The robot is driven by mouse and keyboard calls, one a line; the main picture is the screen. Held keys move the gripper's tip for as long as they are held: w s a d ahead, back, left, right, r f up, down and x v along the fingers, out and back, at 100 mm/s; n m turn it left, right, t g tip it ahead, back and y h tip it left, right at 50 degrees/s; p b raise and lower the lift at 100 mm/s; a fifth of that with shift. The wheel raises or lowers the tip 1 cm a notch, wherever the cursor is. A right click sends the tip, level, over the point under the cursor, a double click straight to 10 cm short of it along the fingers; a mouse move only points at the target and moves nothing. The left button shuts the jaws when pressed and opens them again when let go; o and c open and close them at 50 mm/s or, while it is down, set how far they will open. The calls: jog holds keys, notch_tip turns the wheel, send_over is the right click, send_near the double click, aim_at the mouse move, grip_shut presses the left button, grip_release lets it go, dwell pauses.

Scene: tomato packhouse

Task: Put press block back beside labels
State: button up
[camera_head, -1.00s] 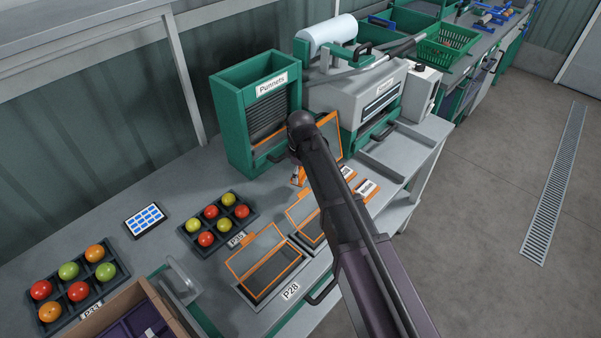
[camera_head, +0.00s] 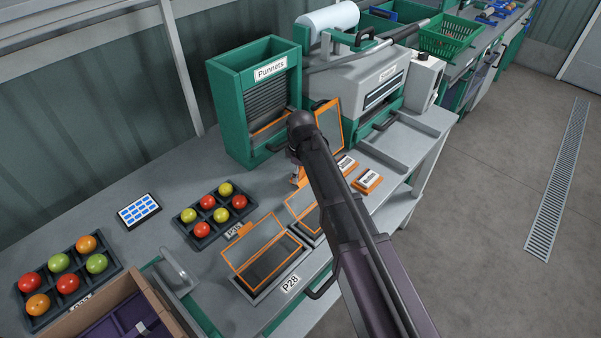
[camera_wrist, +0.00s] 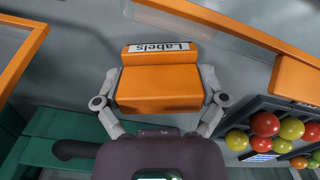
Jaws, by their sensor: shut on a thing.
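My gripper (camera_wrist: 160,95) has its two fingers against the left and right sides of an orange block (camera_wrist: 158,98) in the wrist view. A white sign reading "Labels" (camera_wrist: 160,47) shows upside down on an orange part at the block's far edge. I cannot tell whether that part and the block are one piece. In the head view my gripper (camera_head: 298,172) hangs low over the bench, mostly hidden by my arm, with a bit of orange showing at it.
A green Punnets holder (camera_head: 228,112) and a grey machine (camera_head: 345,82) stand behind. An upright orange-framed panel (camera_head: 329,127) is close to my arm. Tomato trays (camera_head: 183,220) lie left. Bare bench (camera_head: 150,182) shows behind them.

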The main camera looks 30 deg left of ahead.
jog(key=shift+f+b, duration=0.4)
dwell(0.7)
jog(key=o, duration=0.6)
jog(key=shift+r, duration=0.1)
jog(key=shift+r+p, duration=3.5)
jog(key=shift+p, duration=0.05)
jog(key=shift+d, duration=0.1)
jog(key=d+m, duration=1.3)
jog(key=d, duration=2.4)
jog(key=s+d+m, duration=0.1)
jog(key=d+m, duration=0.1)
jog(key=d, duration=0.2)
jog(key=s+d+m, duration=0.2)
jog(key=d, duration=0.2)
jog(key=s+d+m, duration=0.1)
jog(key=d, duration=0.2)
jog(key=shift+s+d+m, duration=0.25)
jog(key=shift+d+m, duration=0.15)
